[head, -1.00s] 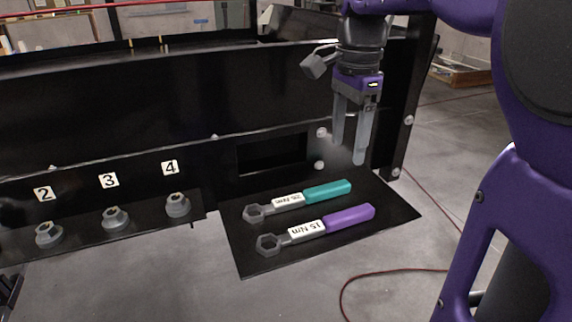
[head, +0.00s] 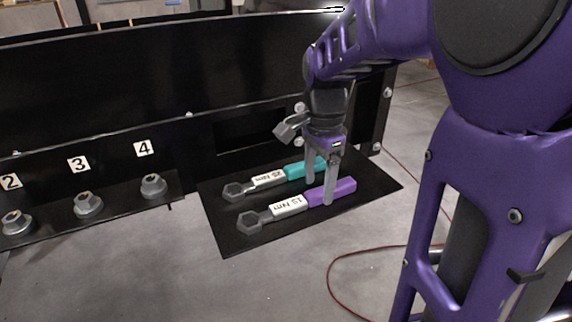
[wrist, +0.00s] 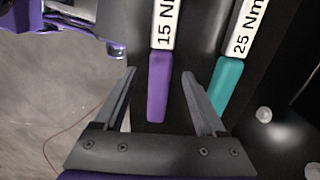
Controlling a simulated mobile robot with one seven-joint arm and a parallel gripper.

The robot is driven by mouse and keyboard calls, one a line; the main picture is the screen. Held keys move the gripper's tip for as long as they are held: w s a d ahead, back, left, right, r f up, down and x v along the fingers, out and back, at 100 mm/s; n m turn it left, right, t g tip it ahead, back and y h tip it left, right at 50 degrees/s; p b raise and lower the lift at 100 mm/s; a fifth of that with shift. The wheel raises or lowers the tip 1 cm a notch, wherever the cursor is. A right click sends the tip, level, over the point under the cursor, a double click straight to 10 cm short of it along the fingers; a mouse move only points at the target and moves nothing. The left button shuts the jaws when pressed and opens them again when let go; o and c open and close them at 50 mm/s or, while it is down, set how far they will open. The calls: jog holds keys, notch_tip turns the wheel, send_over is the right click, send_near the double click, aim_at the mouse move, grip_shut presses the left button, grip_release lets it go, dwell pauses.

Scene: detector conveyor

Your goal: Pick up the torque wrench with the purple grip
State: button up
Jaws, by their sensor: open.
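The torque wrench with the purple grip (head: 343,189) lies on a black shelf, its 15 Nm label and grey ring head pointing left. The wrench with the teal grip (head: 294,171), labelled 25 Nm, lies behind it. My gripper (head: 319,194) points down at the purple grip, its fingers hiding part of both grips. In the wrist view, my open gripper (wrist: 158,72) has one finger on each side of the purple grip (wrist: 158,88), with the right finger between the purple and teal grips (wrist: 229,83). I cannot tell whether the fingers touch the purple grip.
The black shelf (head: 225,238) joins a black panel with a rectangular opening (head: 240,135). Bolts sit on a ledge at left under labels 2, 3 (head: 78,164) and 4. A red cable (head: 332,275) lies on the floor.

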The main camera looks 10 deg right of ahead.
notch_tip(320, 180, down, 2)
jog(key=shift+f, duration=0.1)
grip_shut()
dwell(0.4)
dwell(1.1)
